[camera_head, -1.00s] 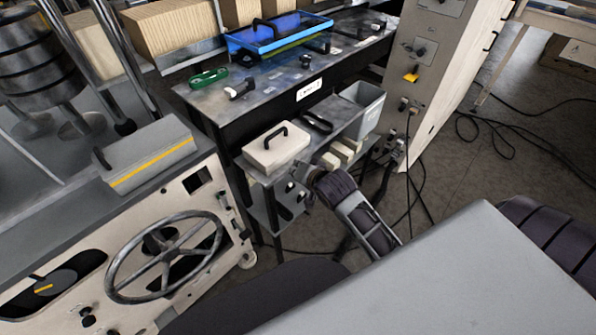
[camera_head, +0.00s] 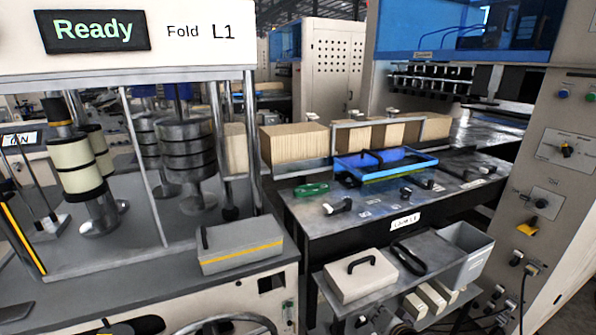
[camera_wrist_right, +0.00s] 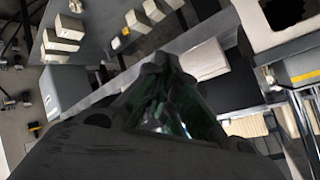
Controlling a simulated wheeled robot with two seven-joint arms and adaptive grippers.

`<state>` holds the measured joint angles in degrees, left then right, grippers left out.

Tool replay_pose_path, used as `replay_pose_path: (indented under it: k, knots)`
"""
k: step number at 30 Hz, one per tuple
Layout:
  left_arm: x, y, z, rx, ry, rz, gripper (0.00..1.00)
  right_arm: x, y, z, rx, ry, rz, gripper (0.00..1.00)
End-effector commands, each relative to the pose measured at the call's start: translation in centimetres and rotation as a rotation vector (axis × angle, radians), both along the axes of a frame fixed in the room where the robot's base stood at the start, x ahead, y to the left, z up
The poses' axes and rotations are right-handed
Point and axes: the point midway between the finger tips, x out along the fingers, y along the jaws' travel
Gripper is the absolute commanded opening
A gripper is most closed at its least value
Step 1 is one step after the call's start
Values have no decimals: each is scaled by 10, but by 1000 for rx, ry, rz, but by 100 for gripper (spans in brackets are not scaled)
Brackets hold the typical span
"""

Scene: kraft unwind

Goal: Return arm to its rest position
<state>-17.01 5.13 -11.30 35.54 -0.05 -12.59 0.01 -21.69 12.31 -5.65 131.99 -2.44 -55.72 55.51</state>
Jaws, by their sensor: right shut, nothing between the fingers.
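My right gripper (camera_head: 396,325) shows only partly at the bottom edge of the head view, just below and right of the white lidded box. In the right wrist view my right gripper (camera_wrist_right: 158,65) is a dark shape in the middle, shut and empty, with its fingers blurred. The rest of my right arm is out of the head view. My left gripper is not in view.
A white box (camera_head: 359,280) with a black handle and a grey bin (camera_head: 466,262) stand on a low shelf near the gripper. Behind is a dark table with a blue tray (camera_head: 384,164) and a green object (camera_head: 311,190). A grey box (camera_head: 240,247) with a yellow stripe stands left.

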Motion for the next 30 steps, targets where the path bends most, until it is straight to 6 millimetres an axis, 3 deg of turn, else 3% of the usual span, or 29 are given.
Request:
replay_pose_path:
  k: [5,14,23,30]
  knots:
    - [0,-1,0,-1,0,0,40,3,-2,-43,-37,48,26,0]
    - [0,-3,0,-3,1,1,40,-4,-6,-143,-126,157,101,0]
    - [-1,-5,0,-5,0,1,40,-29,-9,-242,-207,264,187,0]
    - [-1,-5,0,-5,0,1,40,-62,-12,-316,-264,349,264,0]
